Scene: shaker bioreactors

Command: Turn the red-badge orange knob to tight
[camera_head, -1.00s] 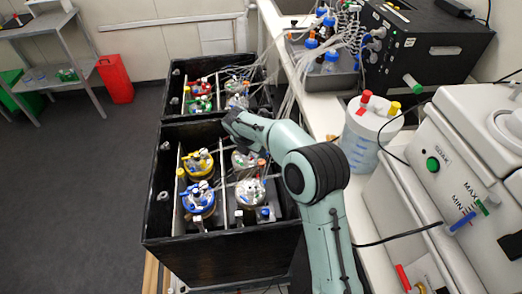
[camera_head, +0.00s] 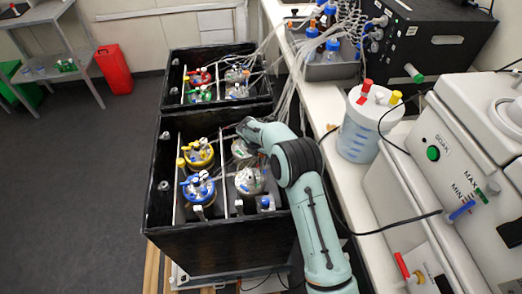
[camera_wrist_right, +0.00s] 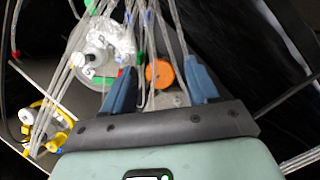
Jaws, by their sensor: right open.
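An orange knob (camera_wrist_right: 160,74) shows in the right wrist view, seen from above, between the fingers of my right gripper (camera_wrist_right: 159,68). The two blue fingers are spread apart with a gap on each side of the knob, and they do not visibly touch it. A thin pale tube runs beside the knob's left edge. I cannot make out a clear red badge on it. In the head view my right arm (camera_head: 318,235) reaches over the near black box (camera_head: 225,243), and its wrist hides the knob and the fingers. My left gripper is not in view.
A clear-lidded vessel (camera_wrist_right: 98,45) with bundled tubes stands left of the knob. Yellow-topped (camera_head: 200,153) and blue-topped (camera_head: 198,188) vessels stand in the near box. A second black box (camera_head: 215,120) lies behind. A white bench (camera_head: 322,110) with machines borders the right.

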